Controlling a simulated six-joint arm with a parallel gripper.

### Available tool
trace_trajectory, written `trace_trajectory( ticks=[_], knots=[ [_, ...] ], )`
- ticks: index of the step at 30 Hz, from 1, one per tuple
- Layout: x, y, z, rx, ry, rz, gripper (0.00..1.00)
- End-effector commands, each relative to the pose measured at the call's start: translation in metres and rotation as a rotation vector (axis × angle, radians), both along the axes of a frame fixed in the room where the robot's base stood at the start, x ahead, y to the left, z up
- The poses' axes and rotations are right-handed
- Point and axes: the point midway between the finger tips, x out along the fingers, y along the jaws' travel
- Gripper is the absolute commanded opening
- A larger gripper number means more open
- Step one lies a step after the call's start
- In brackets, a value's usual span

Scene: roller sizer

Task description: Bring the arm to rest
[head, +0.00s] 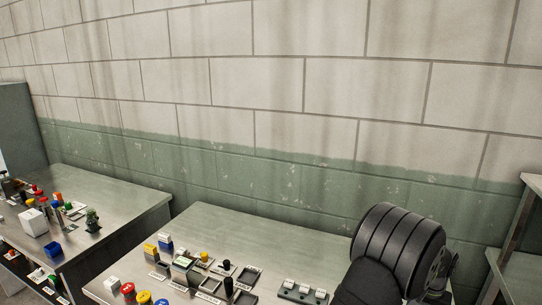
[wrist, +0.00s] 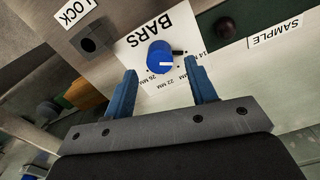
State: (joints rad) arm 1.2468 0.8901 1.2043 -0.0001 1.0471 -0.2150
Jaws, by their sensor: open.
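My gripper (wrist: 163,90) shows in the wrist view with two blue fingers spread apart and nothing between them. Just beyond the fingertips is a blue round knob (wrist: 160,54) with a white pointer line, on a white plate (wrist: 140,50) marked "BARS" with several MM marks. The fingers are to either side of the knob in the picture; I cannot tell the distance in depth. In the head view my dark arm is at the lower right, and the gripper itself is out of sight there.
A dark knob (wrist: 224,27) sits near the "SAMPLE" label (wrist: 275,34). In the head view, benches (head: 250,228) carry several coloured buttons and blocks before a block wall.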

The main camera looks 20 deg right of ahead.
Motion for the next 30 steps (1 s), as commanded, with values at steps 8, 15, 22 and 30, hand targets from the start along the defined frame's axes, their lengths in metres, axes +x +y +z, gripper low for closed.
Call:
trace_trajectory(
  ticks=[8, 15, 22, 30],
  knots=[
    [0.000, 0.000, -0.034, 0.000, 0.000, -0.085, 0.52],
    [0.000, 0.000, -0.034, 0.000, 0.000, -0.288, 0.52],
    [-0.001, 0.000, -0.034, 0.000, 0.000, -0.480, 0.52],
    [-0.001, 0.000, -0.034, -0.001, -0.002, -0.706, 0.52]
  ],
)
